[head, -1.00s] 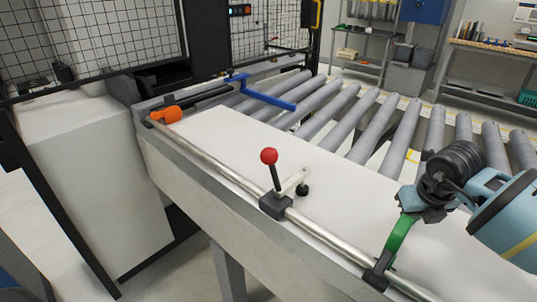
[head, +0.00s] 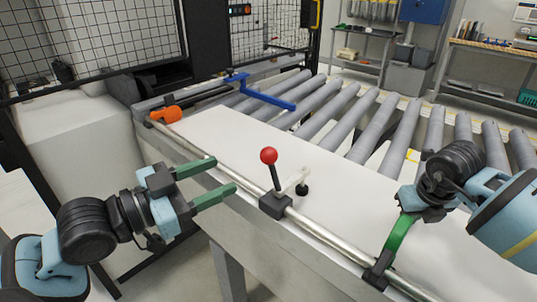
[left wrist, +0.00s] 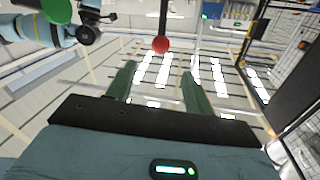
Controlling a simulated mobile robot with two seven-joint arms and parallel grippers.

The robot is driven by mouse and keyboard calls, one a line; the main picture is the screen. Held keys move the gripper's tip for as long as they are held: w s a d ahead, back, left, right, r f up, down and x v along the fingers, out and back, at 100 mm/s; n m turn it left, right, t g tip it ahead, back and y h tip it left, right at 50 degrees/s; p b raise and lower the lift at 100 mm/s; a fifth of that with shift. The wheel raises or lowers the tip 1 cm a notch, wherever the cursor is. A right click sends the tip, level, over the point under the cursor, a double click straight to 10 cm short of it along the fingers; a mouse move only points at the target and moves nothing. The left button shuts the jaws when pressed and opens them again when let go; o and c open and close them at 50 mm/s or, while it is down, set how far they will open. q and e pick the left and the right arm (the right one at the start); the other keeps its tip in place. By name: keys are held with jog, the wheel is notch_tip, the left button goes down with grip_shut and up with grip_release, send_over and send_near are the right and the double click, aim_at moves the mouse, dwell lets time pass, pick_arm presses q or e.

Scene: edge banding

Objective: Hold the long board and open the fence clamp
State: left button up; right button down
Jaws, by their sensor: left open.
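The long white board (head: 235,130) lies along the machine bed beside the rollers. The fence clamp has a red ball knob (head: 269,156) on a dark, near-upright lever, a dark block (head: 275,205) on the rail, and a pale arm whose black foot (head: 302,189) is over the board. My left gripper (head: 225,174) is open and empty, its green fingers pointing toward the lever from the left, apart from it. In the left wrist view the red knob (left wrist: 160,45) shows beyond the fingers (left wrist: 159,69). My right gripper (head: 425,205) is over the board's near right part; its jaws are unclear.
A metal rail (head: 320,233) runs along the bed's front edge. A bright green curved handle (head: 401,238) stands on it near my right gripper. An orange part (head: 167,115) and a blue bar (head: 262,94) are at the far end. Rollers (head: 370,120) lie behind the board.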

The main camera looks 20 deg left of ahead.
aim_at(268, 157)
pick_arm(q)
jog(key=shift+f, duration=0.1)
jog(key=x, duration=1.2)
jog(key=shift+f, duration=0.1)
grip_shut()
